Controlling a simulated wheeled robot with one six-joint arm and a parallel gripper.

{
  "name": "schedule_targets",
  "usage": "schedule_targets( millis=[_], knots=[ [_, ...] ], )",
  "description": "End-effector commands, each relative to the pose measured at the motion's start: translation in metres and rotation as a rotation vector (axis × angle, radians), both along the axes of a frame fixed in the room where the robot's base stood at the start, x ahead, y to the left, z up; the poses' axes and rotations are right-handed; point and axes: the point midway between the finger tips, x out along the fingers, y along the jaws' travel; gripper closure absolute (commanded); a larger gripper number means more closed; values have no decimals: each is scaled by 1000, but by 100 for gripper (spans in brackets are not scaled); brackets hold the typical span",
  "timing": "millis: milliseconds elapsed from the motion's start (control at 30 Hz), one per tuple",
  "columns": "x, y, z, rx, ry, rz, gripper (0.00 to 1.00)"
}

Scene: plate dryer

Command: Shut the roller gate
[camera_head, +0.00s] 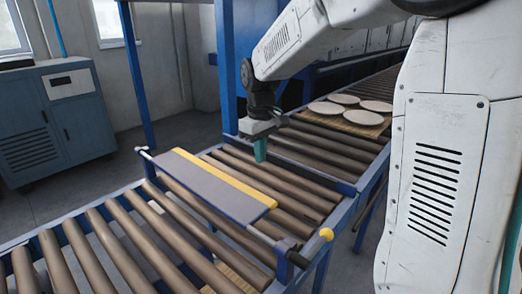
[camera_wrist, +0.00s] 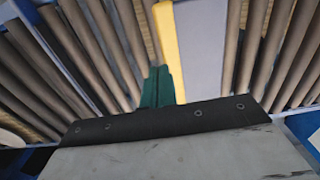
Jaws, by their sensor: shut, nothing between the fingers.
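The roller gate (camera_head: 215,183) looks like a grey panel with a yellow strip along one long edge, lying across the brown rollers. Its yellow edge faces the far section. In the wrist view, the fingers (camera_wrist: 158,88) show just left of the yellow strip, and the grey panel (camera_wrist: 200,50) lies to the right. I cannot tell whether the fingers touch the gate.
Several pale round plates (camera_head: 358,117) lie on a wooden board on the far rollers. A blue upright post (camera_head: 228,90) stands behind my gripper. A blue-grey cabinet (camera_head: 50,130) stands at left on open floor.

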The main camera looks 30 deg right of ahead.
Motion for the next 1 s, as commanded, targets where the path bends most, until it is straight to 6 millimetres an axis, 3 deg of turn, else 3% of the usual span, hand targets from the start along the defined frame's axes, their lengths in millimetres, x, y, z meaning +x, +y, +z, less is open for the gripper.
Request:
schedule_targets(
  millis=[200,433,633,1000],
  knots=[
    [-1,0,-50,0,4,0,100],
    [0,0,-87,1,1,0,100],
    [0,0,-100,0,0,0,100],
    [0,0,-101,0,0,-1,100]
  ],
)
